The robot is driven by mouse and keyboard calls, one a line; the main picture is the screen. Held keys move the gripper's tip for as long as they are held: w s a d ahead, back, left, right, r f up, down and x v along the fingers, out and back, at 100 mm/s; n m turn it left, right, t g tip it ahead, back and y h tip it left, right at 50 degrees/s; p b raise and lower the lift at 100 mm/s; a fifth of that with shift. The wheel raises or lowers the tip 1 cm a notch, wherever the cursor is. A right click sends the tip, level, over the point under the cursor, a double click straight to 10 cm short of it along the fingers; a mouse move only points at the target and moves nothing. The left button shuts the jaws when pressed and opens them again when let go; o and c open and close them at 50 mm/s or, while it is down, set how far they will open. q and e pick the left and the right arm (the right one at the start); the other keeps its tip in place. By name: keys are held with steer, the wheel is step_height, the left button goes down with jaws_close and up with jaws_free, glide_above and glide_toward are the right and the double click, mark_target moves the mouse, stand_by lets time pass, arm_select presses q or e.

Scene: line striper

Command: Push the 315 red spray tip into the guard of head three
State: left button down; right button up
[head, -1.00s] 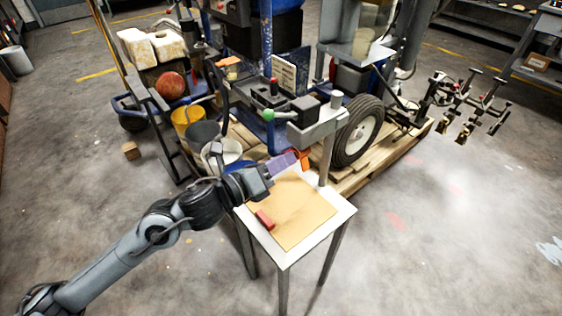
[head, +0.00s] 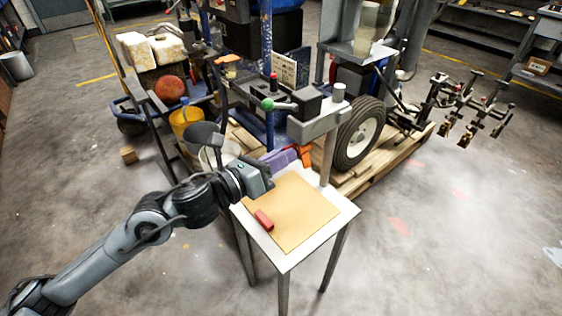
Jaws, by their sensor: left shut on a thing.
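My left gripper (head: 266,172) reaches in from the left over the far left corner of a small white-topped table (head: 340,221). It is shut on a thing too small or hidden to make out. A purple piece (head: 284,158) shows just past its end; I cannot tell whether it is held. A small red block (head: 263,219) lies on the tan mat (head: 300,212), below the gripper and apart from it. The spray heads (head: 468,115) hang on arms at the striper's right side, far from the gripper. I cannot tell which is head three. My right gripper is not in view.
The striper's grey bracket and post (head: 328,150) stand at the table's back edge, with an orange piece (head: 305,155) beside them. A black tyre (head: 360,135) and pallet lie behind. Buckets (head: 185,119) stand at left. Most of the mat is clear.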

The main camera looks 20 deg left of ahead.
arm_select(q)
steer(key=shift+m+b, duration=1)
steer(key=shift+m, duration=1.3)
steer(key=c, duration=1.1)
jaws_free()
steer(key=shift+w+d, duration=0.1)
steer(key=o, duration=0.5)
steer(key=shift+o, duration=0.2)
steer(key=v, duration=0.7)
